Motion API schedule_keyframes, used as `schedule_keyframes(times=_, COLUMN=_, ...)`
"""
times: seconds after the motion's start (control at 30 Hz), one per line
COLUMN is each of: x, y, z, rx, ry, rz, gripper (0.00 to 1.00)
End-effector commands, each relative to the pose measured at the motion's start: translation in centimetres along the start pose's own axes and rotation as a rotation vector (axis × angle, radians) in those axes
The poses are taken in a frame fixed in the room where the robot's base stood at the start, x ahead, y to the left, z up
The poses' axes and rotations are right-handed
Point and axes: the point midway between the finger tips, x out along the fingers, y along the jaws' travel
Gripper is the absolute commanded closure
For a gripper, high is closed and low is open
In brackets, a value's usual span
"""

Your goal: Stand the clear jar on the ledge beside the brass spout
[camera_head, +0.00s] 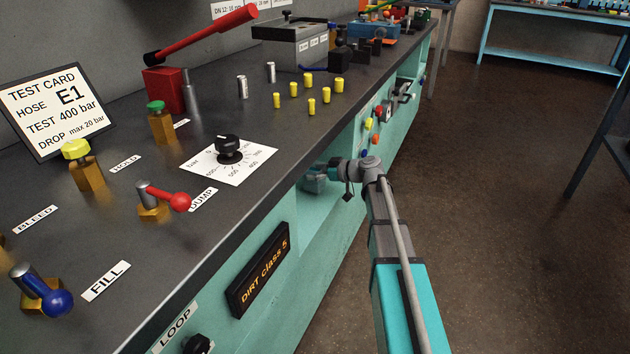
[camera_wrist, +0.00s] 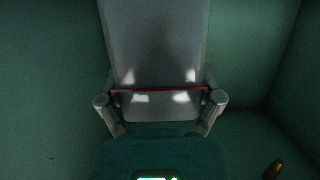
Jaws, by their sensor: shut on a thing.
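The clear jar (camera_wrist: 158,55) fills the middle of the wrist view, grey and see-through with a red line across it. My gripper (camera_wrist: 160,99) is shut on it, one finger on each side near the red line. In the head view, my gripper (camera_head: 318,178) reaches into an opening in the green bench front, and the jar cannot be made out there. A small brass-coloured piece (camera_wrist: 273,171) shows at the lower right of the wrist view, apart from the jar; it may be the brass spout. I cannot tell whether the jar touches the ledge.
Green walls (camera_wrist: 50,80) enclose the jar closely in the wrist view. The dark bench top (camera_head: 270,140) above carries valves, a dial (camera_head: 230,150) and several yellow caps. A "DIRT class 5" display (camera_head: 262,270) is on the bench front. The floor (camera_head: 490,200) at right is clear.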

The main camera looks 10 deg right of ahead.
Motion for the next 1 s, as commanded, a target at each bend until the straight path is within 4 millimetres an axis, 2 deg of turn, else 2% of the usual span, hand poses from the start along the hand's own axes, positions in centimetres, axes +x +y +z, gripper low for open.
schedule_keyframes(times=0.03, x=0.24, y=-0.01, z=0.75, rx=0.000, ry=0.000, rz=0.000, gripper=0.63)
schedule_keyframes(times=0.13, x=0.39, y=-0.02, z=1.18, rx=0.000, ry=0.000, rz=-0.001, gripper=0.63)
schedule_keyframes(times=0.73, x=0.66, y=-0.11, z=1.64, rx=0.000, ry=0.000, rz=-0.002, gripper=0.63)
schedule_keyframes(times=0.77, x=0.62, y=-0.11, z=1.52, rx=-0.001, ry=0.000, rz=-0.002, gripper=0.10)
schedule_keyframes(times=0.8, x=0.61, y=-0.11, z=1.49, rx=-0.001, ry=0.000, rz=-0.002, gripper=0.03)
schedule_keyframes(times=0.83, x=0.61, y=-0.12, z=1.49, rx=-0.001, ry=0.000, rz=-0.002, gripper=0.00)
schedule_keyframes(times=1.0, x=0.61, y=-0.11, z=1.49, rx=-0.001, ry=0.000, rz=-0.002, gripper=0.00)
